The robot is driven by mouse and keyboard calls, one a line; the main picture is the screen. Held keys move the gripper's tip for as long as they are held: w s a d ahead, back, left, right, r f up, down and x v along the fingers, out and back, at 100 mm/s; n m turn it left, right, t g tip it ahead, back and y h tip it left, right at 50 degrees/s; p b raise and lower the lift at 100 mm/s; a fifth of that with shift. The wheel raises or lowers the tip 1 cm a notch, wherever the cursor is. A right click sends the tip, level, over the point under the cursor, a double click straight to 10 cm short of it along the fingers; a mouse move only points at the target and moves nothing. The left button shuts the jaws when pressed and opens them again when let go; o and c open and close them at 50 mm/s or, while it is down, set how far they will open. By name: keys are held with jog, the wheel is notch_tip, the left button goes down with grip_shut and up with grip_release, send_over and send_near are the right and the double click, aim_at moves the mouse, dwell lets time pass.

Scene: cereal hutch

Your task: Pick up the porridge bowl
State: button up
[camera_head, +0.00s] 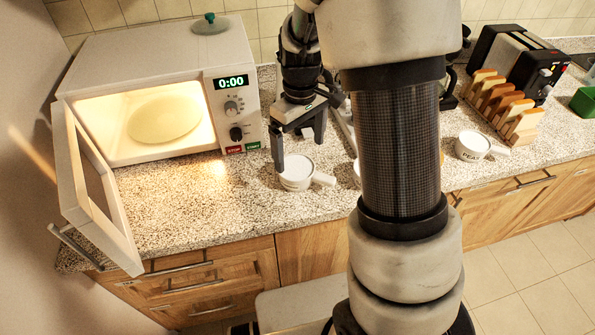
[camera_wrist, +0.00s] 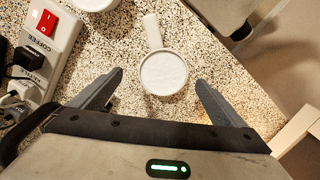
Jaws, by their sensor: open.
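A small white bowl (camera_head: 297,176) with a straight handle pointing right stands on the speckled counter in front of the microwave. It holds pale contents, and I cannot read any label on it. In the wrist view the same bowl (camera_wrist: 163,73) lies between the fingertips, with its handle toward the top. My gripper (camera_head: 299,153) is open and empty, pointing down at this bowl, with one finger at each side. In the wrist view my gripper (camera_wrist: 160,78) shows a gap to the bowl on both sides. I cannot tell the exact height of the fingertips.
A lit microwave (camera_head: 148,92) has its door (camera_head: 98,190) open at left. Another white bowl (camera_wrist: 95,3) stands near this one, mostly hidden by my arm in the head view. A labelled bowl (camera_head: 474,147) stands right, near a toast rack (camera_head: 503,107). A power strip (camera_wrist: 48,45) lies nearby.

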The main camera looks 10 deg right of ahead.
aim_at(298, 168)
notch_tip(298, 168, down, 3)
jog(key=f, duration=0.4)
jog(key=shift+s+a, duration=0.2)
jog(key=shift+a, duration=0.15)
jog(key=shift+f, duration=0.65)
jog(key=shift+w, duration=0.1)
jog(key=c, duration=1.3)
